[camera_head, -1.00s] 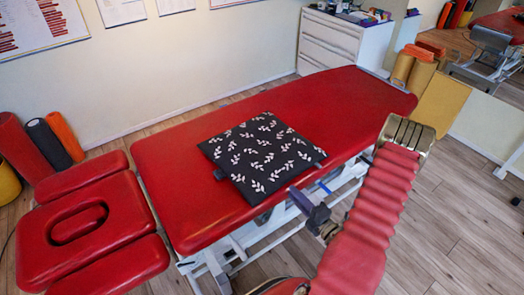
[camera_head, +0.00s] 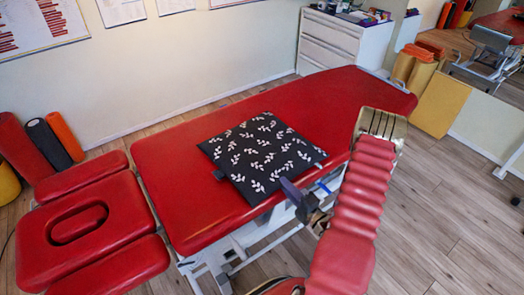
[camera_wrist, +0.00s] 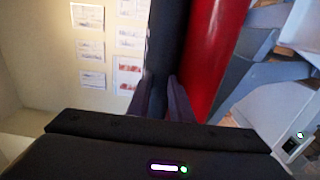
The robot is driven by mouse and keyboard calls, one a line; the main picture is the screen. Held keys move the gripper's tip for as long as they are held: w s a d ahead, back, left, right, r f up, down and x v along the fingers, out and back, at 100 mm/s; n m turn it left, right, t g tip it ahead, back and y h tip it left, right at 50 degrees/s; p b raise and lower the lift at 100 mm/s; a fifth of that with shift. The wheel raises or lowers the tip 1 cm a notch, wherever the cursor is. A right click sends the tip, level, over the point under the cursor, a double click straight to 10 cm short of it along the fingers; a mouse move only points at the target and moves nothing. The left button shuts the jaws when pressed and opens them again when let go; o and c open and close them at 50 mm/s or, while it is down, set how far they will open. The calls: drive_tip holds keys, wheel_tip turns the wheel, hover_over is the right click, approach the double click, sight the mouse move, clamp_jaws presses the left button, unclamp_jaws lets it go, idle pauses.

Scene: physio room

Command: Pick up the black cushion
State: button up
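The black cushion (camera_head: 258,150) has a pale leaf pattern and lies flat on the red treatment table (camera_head: 335,105). A small dark tab sticks out at its left edge. My gripper (camera_head: 288,188) is at the cushion's front right edge, and one finger overlaps that edge in the head view. In the wrist view the cushion (camera_wrist: 160,45) shows edge-on as a dark band beside the red table top. My gripper's two fingers (camera_wrist: 159,88) are apart, one on each side of this band. I cannot tell whether they touch the cushion.
A red headrest section (camera_head: 85,250) adjoins the table's left end. Rolled mats (camera_head: 48,145) stand by the wall at left. A white drawer cabinet (camera_head: 330,42) is behind the table. Wooden floor (camera_head: 430,220) is free at right.

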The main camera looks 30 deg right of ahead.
drive_tip(key=shift+w, duration=0.65)
drive_tip(key=shift+c, duration=0.2)
clamp_jaws()
